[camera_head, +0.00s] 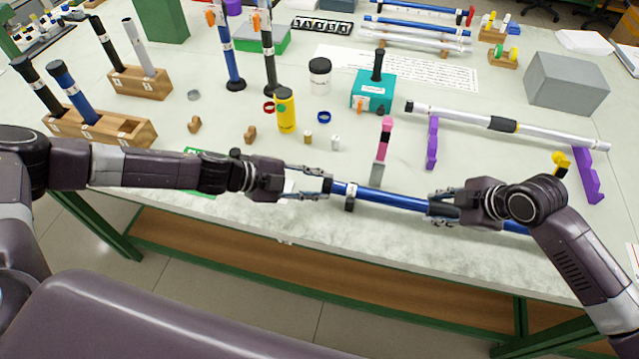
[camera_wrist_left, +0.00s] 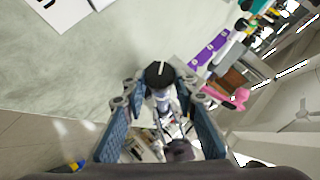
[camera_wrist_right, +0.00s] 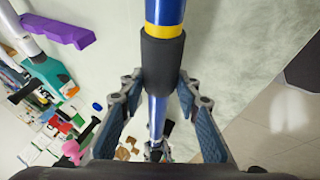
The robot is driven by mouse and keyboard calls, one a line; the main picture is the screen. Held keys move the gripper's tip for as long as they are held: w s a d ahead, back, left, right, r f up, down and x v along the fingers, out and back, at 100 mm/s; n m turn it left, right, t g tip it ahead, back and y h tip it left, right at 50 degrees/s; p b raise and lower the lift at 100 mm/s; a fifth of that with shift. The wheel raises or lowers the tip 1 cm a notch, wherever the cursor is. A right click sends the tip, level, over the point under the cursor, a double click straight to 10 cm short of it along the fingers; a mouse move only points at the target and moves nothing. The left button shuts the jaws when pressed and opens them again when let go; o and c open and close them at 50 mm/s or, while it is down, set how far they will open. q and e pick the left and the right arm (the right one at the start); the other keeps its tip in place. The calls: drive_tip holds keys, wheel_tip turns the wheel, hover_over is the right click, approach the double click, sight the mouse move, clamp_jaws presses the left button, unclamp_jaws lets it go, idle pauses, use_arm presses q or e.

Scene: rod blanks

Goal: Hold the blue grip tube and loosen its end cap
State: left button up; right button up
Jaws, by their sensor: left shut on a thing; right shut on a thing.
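The blue grip tube (camera_head: 385,198) is held level along the table's front edge, its right part running past my right gripper. A dark bracket-like piece (camera_head: 350,197) sits on it between the grippers. My left gripper (camera_head: 328,186) is shut at the tube's left end. In the left wrist view, the black end cap (camera_wrist_left: 160,74) with a white line shows between the fingertips. My right gripper (camera_head: 436,205) is shut on the tube. In the right wrist view, its fingers flank the black sleeve (camera_wrist_right: 162,65), beside a yellow band (camera_wrist_right: 164,31).
A pink and black upright piece (camera_head: 384,138) stands just behind the tube. A silver rod (camera_head: 540,131) rests on purple supports (camera_head: 432,142) behind my right arm. A yellow canister (camera_head: 286,112) and wooden rod blocks (camera_head: 95,128) stand at left.

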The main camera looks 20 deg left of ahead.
use_arm(q)
drive_tip(key=shift+a+f, duration=0.1)
use_arm(e)
drive_tip(key=shift+d, duration=0.1)
use_arm(q)
drive_tip(key=o, duration=1.2)
drive_tip(key=v, duration=1.2)
use_arm(e)
drive_tip(key=o, duration=1.3)
